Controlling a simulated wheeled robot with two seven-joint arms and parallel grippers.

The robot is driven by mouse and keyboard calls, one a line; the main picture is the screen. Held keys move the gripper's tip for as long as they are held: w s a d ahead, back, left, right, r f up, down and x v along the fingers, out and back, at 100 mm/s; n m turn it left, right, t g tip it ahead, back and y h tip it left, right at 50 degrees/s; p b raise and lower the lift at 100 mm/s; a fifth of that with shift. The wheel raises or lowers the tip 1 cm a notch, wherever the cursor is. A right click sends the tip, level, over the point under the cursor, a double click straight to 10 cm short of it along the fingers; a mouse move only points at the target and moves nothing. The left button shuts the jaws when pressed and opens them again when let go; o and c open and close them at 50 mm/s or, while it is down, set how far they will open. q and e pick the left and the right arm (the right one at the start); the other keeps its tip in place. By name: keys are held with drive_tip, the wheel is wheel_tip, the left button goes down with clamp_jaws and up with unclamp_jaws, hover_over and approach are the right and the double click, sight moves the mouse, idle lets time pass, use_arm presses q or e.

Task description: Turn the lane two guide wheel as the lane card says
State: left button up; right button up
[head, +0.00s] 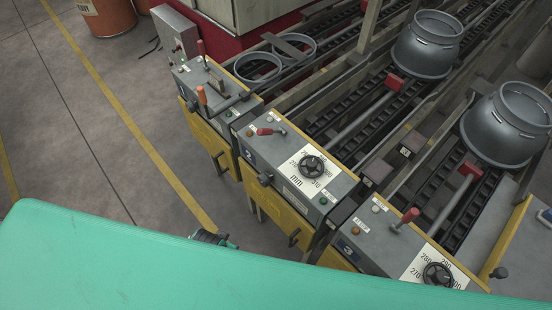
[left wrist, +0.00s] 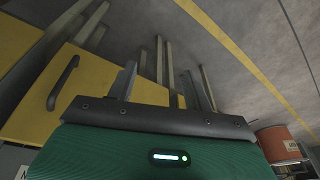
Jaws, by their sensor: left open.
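The lane two guide wheel (head: 312,167) is a black handwheel on the middle grey console. A white dial plate (head: 299,181) around it is marked in mm, with figures such as 290, 300 and 310. Its exact setting is too small to tell. I cannot make out a lane card's wording. My left gripper (left wrist: 167,88) is open and empty in the left wrist view, near a yellow console front (left wrist: 105,75) with a dark handle. In the head view it is mostly hidden behind my green arm. My right gripper is not in view.
Grey cylinders (head: 427,45) stand on the conveyors. Open floor (head: 90,120) lies left, with an orange drum (head: 108,16) behind.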

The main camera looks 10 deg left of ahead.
use_arm(q)
drive_tip(key=w+d+r+n+t+y, duration=0.1)
drive_tip(key=w+d+r, duration=0.15)
drive_tip(key=r, duration=0.55)
drive_tip(key=w+d+r+n+t+y, duration=0.1)
drive_tip(key=d+r+t, duration=0.15)
drive_tip(key=r, duration=0.45)
drive_tip(key=n+t+p, duration=0.1)
drive_tip(key=t+p, duration=0.5)
drive_tip(key=t, duration=0.1)
approach(312, 164)
drive_tip(key=shift+h, duration=0.4)
drive_tip(key=x, duration=0.7)
drive_tip(key=shift+w+a, duration=0.15)
drive_tip(key=shift+a, duration=0.15)
drive_tip(key=shift+x, duration=0.8)
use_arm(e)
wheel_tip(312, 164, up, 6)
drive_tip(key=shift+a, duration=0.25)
use_arm(q)
drive_tip(key=c, duration=1)
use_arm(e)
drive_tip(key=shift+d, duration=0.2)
